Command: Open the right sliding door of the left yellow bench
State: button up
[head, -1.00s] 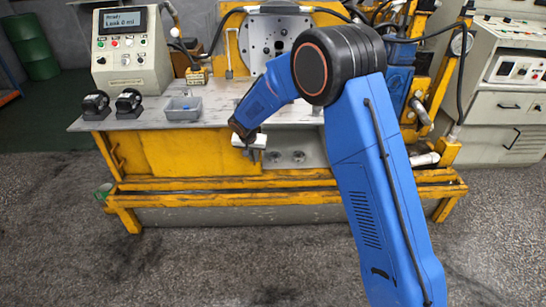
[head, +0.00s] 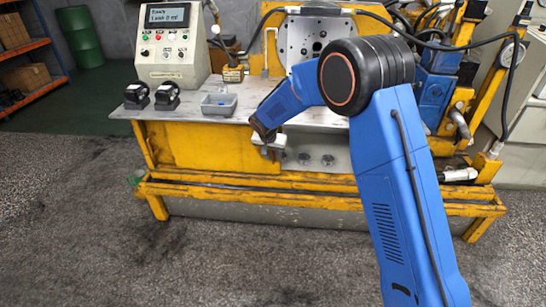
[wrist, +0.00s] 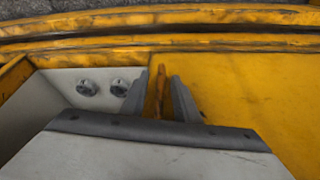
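The yellow bench (head: 300,179) stands ahead in the head view. Its yellow sliding door panel (head: 205,147) covers the left part of the front, and it fills the right of the wrist view (wrist: 245,95). Right of the panel, an opening shows a grey interior (head: 340,150) with round fittings, seen at left in the wrist view (wrist: 102,87). My gripper (head: 268,140) is at the panel's right edge. In the wrist view, its two fingers (wrist: 159,95) stand apart on either side of an upright orange-brown handle (wrist: 158,88), with visible gaps. I cannot tell whether a finger touches it.
Yellow rails (head: 330,203) run low along the bench front. A control box (head: 172,45), two black parts (head: 152,96) and a grey bin (head: 219,104) stand on the benchtop. Grey floor (head: 80,230) in front is clear. Shelves (head: 28,60) stand far left.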

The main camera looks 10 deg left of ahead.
jog(key=shift+s+r, duration=0.1)
jog(key=shift+r, duration=0.25)
jog(key=s+a, duration=0.2)
jog(key=s, duration=1)
jog(key=shift+a+r, duration=0.15)
jog(key=shift+a, duration=0.15)
